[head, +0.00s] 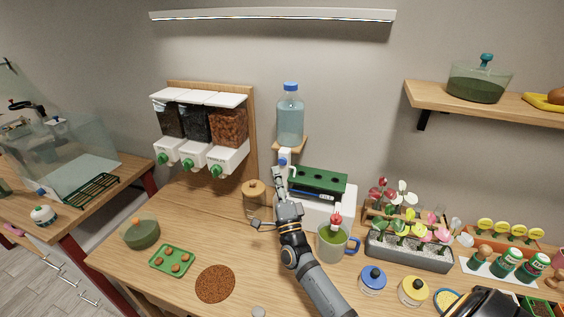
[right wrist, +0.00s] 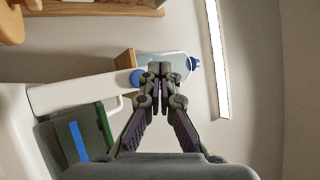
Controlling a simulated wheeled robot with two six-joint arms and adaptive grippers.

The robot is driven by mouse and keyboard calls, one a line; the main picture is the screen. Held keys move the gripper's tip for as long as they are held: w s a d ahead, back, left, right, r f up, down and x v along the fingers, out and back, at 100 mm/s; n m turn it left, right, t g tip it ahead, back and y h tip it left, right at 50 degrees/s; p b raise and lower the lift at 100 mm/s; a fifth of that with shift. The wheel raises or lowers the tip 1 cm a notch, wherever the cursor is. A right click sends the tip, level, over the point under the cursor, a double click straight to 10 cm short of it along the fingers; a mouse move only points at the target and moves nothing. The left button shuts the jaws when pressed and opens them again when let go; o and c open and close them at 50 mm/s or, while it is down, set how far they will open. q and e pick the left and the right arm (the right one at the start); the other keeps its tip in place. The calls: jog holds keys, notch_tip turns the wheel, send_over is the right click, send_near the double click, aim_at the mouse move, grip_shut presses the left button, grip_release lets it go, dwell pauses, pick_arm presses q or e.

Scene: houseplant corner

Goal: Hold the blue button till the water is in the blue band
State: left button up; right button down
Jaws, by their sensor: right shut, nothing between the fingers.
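A clear bottle with a blue cap (head: 290,118) stands on a small wooden wall shelf. Below it is a white spout part with the blue button (head: 283,161). The button (right wrist: 137,77) also shows in the right wrist view, just left of the fingertips. My right gripper (head: 281,172) is shut and empty, its tips close to the button; I cannot tell whether they touch it. In the wrist view the gripper (right wrist: 157,70) points at the bottle. A white planter (head: 318,206) with a green holed top (head: 318,180) has a dark window with blue on its front. The water level is unreadable.
A jar with a wooden lid (head: 255,199) stands left of my right arm. A mug with green contents (head: 333,243) is close on the arm's right. Dispensers (head: 200,130) hang at left, and a flower trough (head: 408,249) stands at right.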

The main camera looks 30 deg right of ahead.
aim_at(282, 162)
jog(key=shift+w+d, duration=0.65)
jog(key=shift+d, duration=0.05)
jog(key=shift+w+d, duration=0.1)
dwell(0.9)
jog(key=shift+w+d, duration=0.2)
jog(key=shift+w+d+b, duration=0.3)
jog(key=shift+d+b, duration=0.05)
dwell(5.7)
